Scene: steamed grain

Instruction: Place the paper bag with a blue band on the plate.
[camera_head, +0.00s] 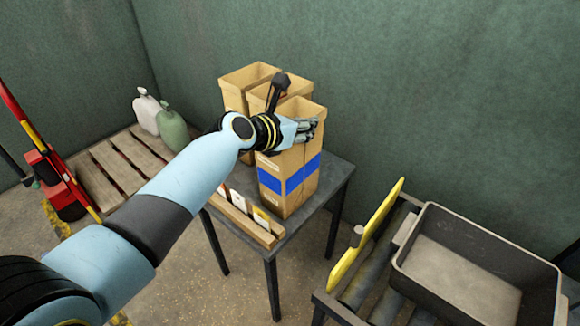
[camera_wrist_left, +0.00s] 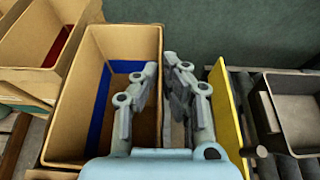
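The paper bag with a blue band (camera_head: 296,197) stands upright on a dark table, its top open. It also shows in the left wrist view (camera_wrist_left: 72,125), where its blue band is seen through the opening. My left gripper (camera_head: 309,131) is at the bag's top rim. In the left wrist view the gripper (camera_wrist_left: 162,62) has one finger inside the bag and one outside, with the tips close together on the right-hand wall. My right gripper is not in view. I cannot make out a plate.
Other open paper bags (camera_head: 243,80) stand right behind. A low wooden holder with cards (camera_head: 240,218) lies at the table's front edge. To the right are rollers with a yellow panel (camera_head: 366,236) and a grey bin (camera_head: 470,225). Jugs and a pallet (camera_head: 118,162) are left.

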